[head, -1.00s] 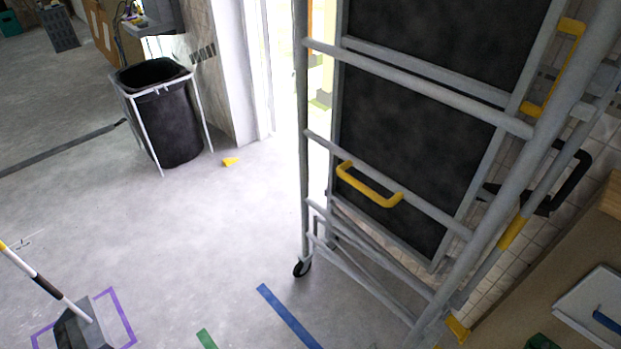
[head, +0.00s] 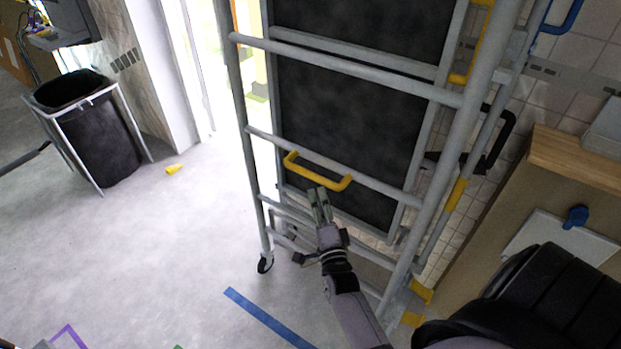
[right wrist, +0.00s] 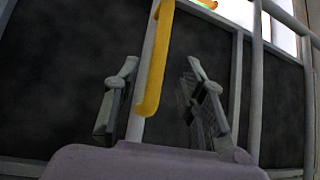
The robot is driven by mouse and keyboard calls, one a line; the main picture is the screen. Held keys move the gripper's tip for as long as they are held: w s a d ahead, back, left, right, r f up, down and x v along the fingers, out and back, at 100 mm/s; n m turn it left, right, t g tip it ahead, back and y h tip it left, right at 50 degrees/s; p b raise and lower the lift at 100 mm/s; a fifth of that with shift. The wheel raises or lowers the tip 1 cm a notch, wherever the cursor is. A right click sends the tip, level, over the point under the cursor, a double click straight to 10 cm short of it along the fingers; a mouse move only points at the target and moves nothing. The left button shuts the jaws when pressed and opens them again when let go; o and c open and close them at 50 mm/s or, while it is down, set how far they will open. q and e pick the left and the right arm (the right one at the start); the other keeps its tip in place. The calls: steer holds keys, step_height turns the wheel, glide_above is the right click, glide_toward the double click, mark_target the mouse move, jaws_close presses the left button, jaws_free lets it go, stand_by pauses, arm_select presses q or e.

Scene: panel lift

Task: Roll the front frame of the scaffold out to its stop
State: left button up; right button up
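The scaffold's grey tubular front frame (head: 350,62) stands upright before dark panels (head: 345,125). Its near-left post ends in a black caster (head: 265,263) on the floor. A yellow handle (head: 315,172) sits on the frame's middle rail. My right gripper (head: 320,196) is just below this handle in the head view, fingers pointing up at it. In the right wrist view its two fingers are spread, with the yellow handle (right wrist: 155,65) showing in the gap between them. I cannot tell whether the handle is at fingertip depth. My left gripper is not in view.
A black bin (head: 95,130) in a white stand is at the left. A small yellow wedge (head: 173,168) and a blue floor strip (head: 265,318) lie on otherwise open floor. A wooden-edged counter (head: 570,165) stands close at the right.

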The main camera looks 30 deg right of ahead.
mark_target(312, 176)
steer(key=b+x, duration=0.2)
steer(key=x, duration=0.7)
steer(key=shift+c, duration=0.4)
jaws_close()
stand_by(0.3)
